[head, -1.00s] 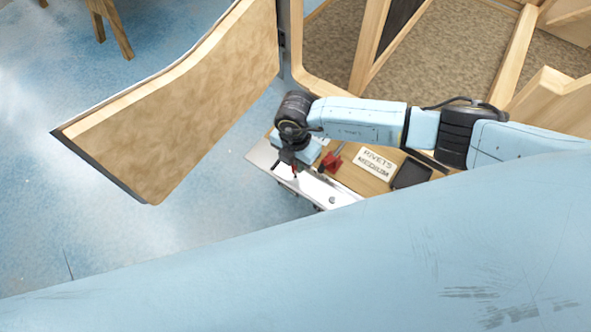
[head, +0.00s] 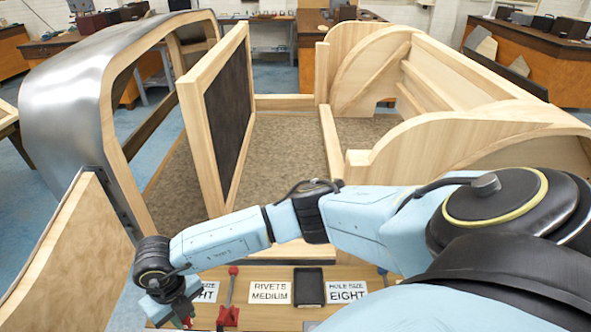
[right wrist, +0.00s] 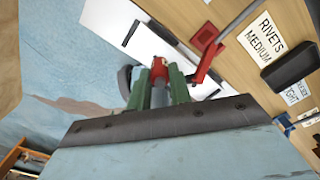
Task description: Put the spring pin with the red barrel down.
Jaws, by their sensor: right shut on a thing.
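The spring pin with the red barrel (right wrist: 159,68) is between the green fingers of my right gripper (right wrist: 157,84) in the right wrist view. The gripper is shut on it. Its red barrel shows beyond the fingertips, above a white strip (right wrist: 130,30) at the bench edge; I cannot tell if it touches the strip. In the head view my right gripper (head: 185,318) is at the bottom edge, at the left end of the bench, and the pin is barely visible there. My left gripper is not in view.
A red hand tool (head: 228,315) with a lever stands just right of the gripper on the wooden bench (head: 370,276). Label cards (head: 270,292) and a black tray (head: 309,287) lie farther right. A wooden body frame (head: 215,150) stands behind.

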